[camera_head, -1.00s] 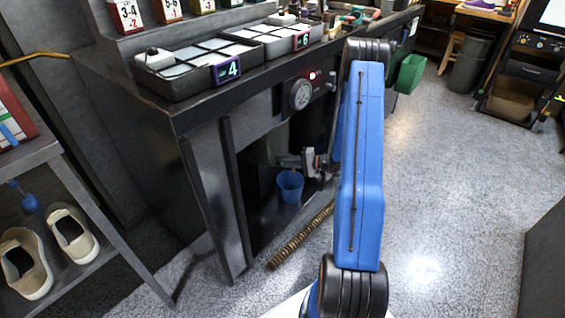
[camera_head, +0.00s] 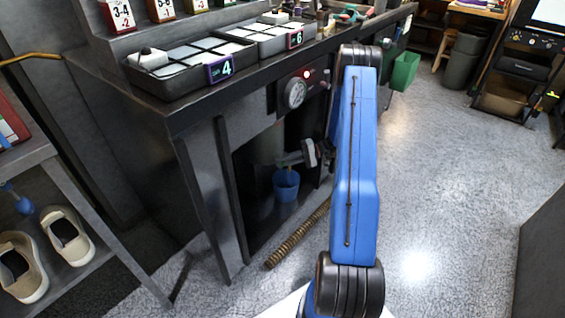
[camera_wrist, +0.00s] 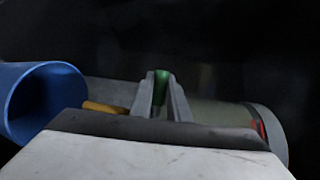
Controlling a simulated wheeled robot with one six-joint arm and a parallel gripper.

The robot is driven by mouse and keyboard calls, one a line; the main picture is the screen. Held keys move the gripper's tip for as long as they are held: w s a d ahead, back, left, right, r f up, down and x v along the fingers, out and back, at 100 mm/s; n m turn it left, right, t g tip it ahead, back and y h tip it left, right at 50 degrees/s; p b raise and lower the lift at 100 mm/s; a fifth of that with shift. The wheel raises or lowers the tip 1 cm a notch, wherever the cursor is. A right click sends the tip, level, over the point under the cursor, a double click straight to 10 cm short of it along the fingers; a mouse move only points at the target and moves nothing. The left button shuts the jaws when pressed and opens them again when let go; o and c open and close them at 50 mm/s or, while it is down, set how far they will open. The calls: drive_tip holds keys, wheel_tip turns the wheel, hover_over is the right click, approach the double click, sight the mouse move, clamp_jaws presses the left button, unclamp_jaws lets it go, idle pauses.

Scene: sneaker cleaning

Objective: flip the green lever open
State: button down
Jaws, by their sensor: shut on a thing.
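The green lever (camera_wrist: 161,86) shows in the wrist view between the two fingers of my gripper (camera_wrist: 160,90), which is shut on it. A grey-green cylindrical tank (camera_wrist: 222,112) with a dark end lies behind the fingers. In the head view my gripper (camera_head: 288,158) reaches into the open bay under the counter, just above a blue bucket (camera_head: 286,187). The lever is too small or hidden to make out there. The blue bucket also shows at the left of the wrist view (camera_wrist: 40,95).
A pressure gauge (camera_head: 295,92) and a red light sit on the counter front above the bay. A brown coiled hose (camera_head: 296,236) lies on the floor at the bay's opening. A shelf with pale shoes (camera_head: 68,236) stands at left. Floor at right is clear.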

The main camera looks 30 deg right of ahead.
idle(0.3)
drive_tip(key=c, duration=1.7)
unclamp_jaws()
drive_tip(key=shift+d, duration=0.15)
drive_tip(key=v, duration=1.7)
drive_tip(key=shift+d, duration=0.1)
